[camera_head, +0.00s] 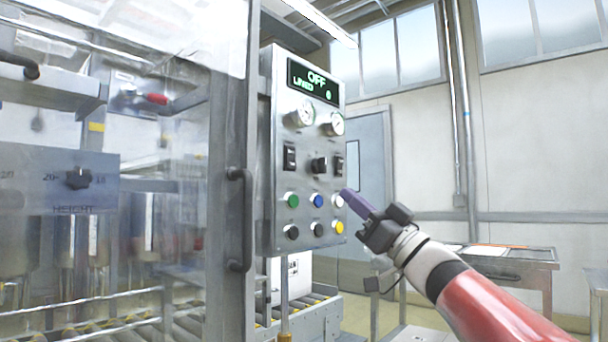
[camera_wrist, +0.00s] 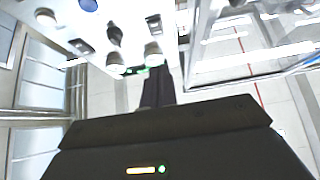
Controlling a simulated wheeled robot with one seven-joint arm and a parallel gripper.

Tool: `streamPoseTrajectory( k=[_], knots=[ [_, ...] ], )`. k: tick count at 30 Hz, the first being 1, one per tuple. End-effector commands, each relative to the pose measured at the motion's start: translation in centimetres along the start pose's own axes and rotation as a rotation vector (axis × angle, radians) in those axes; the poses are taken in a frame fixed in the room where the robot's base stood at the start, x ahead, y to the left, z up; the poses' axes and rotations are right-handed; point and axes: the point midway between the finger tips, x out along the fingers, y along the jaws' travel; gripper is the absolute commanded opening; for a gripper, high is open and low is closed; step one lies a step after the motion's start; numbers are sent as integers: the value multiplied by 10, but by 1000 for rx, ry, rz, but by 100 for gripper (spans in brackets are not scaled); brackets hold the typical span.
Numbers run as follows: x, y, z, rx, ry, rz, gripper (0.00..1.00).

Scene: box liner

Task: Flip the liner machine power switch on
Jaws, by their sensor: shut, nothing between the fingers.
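The grey control panel (camera_head: 302,215) stands upright beside the machine, and its display (camera_head: 313,82) reads OFF and LINED 0. Two black rocker switches, left (camera_head: 290,158) and right (camera_head: 338,166), flank a black knob (camera_head: 319,165). No label shows which one is power. My gripper (camera_head: 353,200) is shut and empty, its purple fingers pointing up-left near the panel's right edge, below the right rocker in the picture. In the wrist view the panel appears upside down. There my gripper (camera_wrist: 158,72) overlaps the area by the gauges and rocker (camera_wrist: 153,24); contact is not visible.
Coloured buttons sit below the switches, including green (camera_head: 291,200) and yellow (camera_head: 338,227). Two gauges (camera_head: 303,112) are above. A clear machine door with a dark handle (camera_head: 240,218) stands left of the panel. A roller conveyor (camera_head: 318,300) runs below, and a table (camera_head: 500,262) stands right.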

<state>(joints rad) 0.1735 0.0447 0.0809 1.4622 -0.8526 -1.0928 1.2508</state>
Motion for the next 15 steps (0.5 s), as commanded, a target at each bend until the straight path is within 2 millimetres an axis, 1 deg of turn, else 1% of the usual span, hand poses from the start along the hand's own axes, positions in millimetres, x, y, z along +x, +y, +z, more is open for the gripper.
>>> streamPoseTrajectory(
  k=[8,11,14,15],
  knots=[
    [2,0,0,-1,1,2,0],
    [11,0,-1,0,1,1,0],
    [28,0,-2,0,2,1,0],
    [36,0,-2,1,2,1,0]
  ],
)
